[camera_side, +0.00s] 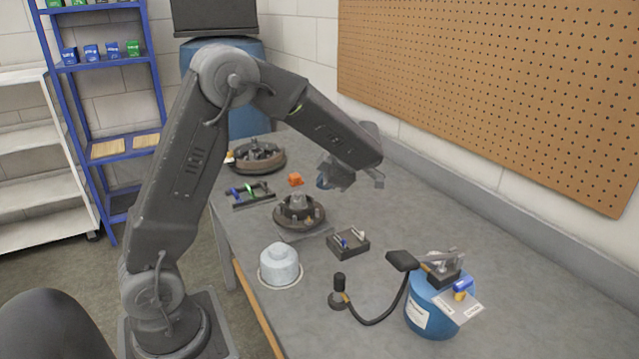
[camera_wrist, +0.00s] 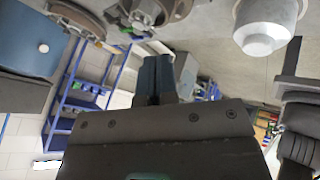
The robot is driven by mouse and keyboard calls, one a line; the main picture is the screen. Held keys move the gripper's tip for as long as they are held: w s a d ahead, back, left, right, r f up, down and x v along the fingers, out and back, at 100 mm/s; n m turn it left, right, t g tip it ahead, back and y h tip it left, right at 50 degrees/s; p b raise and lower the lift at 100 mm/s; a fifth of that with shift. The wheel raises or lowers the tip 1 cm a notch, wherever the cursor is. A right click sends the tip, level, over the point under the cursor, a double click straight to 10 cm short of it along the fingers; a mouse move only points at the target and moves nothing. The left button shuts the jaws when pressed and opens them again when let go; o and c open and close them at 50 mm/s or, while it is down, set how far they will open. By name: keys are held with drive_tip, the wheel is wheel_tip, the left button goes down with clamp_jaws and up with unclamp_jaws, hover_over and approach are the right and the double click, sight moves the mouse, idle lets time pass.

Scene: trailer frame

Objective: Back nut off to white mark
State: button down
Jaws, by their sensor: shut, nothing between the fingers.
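A round brown hub assembly (camera_side: 300,217) sits on the bench in the side view, with a grey central piece (camera_side: 298,199) and several studs around it. Which part is the nut is too small to tell, and I cannot make out a white mark. My gripper (camera_side: 322,182) is above and beyond the hub, apart from it. In the wrist view my gripper (camera_wrist: 152,62) has its two blue-grey fingers together, with nothing between them. A grey hub-like part (camera_wrist: 148,12) is cut by the top edge there.
A second brown drum (camera_side: 257,158) stands farther back. A pegboard wall (camera_side: 500,90) borders the bench.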

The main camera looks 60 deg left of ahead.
sight(303, 195)
drive_tip(key=x, duration=0.8)
drive_tip(key=shift+s+a+f, duration=0.1)
drive_tip(key=shift+a+f, duration=0.1)
drive_tip(key=shift+f, duration=0.05)
drive_tip(key=shift+w+a, duration=0.2)
drive_tip(key=shift+a, duration=0.4)
drive_tip(key=shift+w+a, duration=0.2)
drive_tip(key=shift+a, duration=0.4)
drive_tip(key=shift+w+a, duration=0.25)
drive_tip(key=shift+a, duration=0.45)
drive_tip(key=shift+w+a, duration=0.35)
drive_tip(key=shift+a, duration=0.4)
